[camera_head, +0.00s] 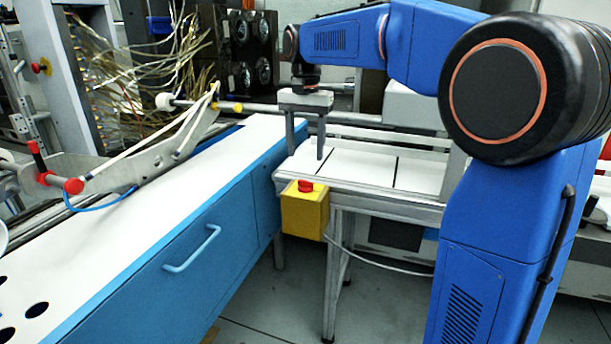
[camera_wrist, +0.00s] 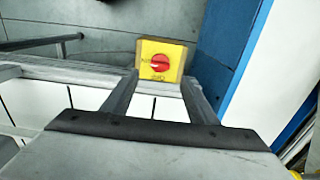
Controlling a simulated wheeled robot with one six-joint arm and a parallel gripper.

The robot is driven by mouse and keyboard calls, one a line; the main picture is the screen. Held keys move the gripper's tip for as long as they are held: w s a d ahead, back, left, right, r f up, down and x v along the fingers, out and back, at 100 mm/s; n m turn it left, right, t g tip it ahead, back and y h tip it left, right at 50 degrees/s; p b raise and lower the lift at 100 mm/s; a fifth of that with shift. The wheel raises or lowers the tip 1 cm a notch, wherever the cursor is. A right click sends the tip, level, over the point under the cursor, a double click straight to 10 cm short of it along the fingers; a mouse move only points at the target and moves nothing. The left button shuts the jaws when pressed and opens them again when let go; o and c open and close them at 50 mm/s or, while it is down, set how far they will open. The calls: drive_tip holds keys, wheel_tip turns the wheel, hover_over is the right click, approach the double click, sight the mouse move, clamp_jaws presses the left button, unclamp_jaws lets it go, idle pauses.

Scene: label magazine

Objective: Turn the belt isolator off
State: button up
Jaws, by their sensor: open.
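The belt isolator is a yellow box (camera_head: 305,213) with a red rotary knob (camera_head: 306,186), fixed at the front corner of the white belt table. In the wrist view the yellow box (camera_wrist: 178,50) faces the camera, and its red knob (camera_wrist: 160,62) shows just beyond the fingertips. My gripper (camera_head: 306,152) is open and empty, pointing down above the table corner, over and slightly behind the knob in the head view. Its two fingers (camera_wrist: 160,84) are spread in the wrist view and the box lies between and past them. The knob's exact setting is too small to read.
The white belt table (camera_head: 420,177) extends right behind the box. A blue cabinet (camera_head: 225,235) with a white top stands close on the left. A cable (camera_head: 375,262) hangs from the box. Grey floor (camera_head: 285,310) is open below.

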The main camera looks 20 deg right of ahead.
sight(306, 185)
wheel_tip(306, 185, down, 8)
drive_tip(key=shift+f, duration=0.25)
drive_tip(key=c, duration=1.1)
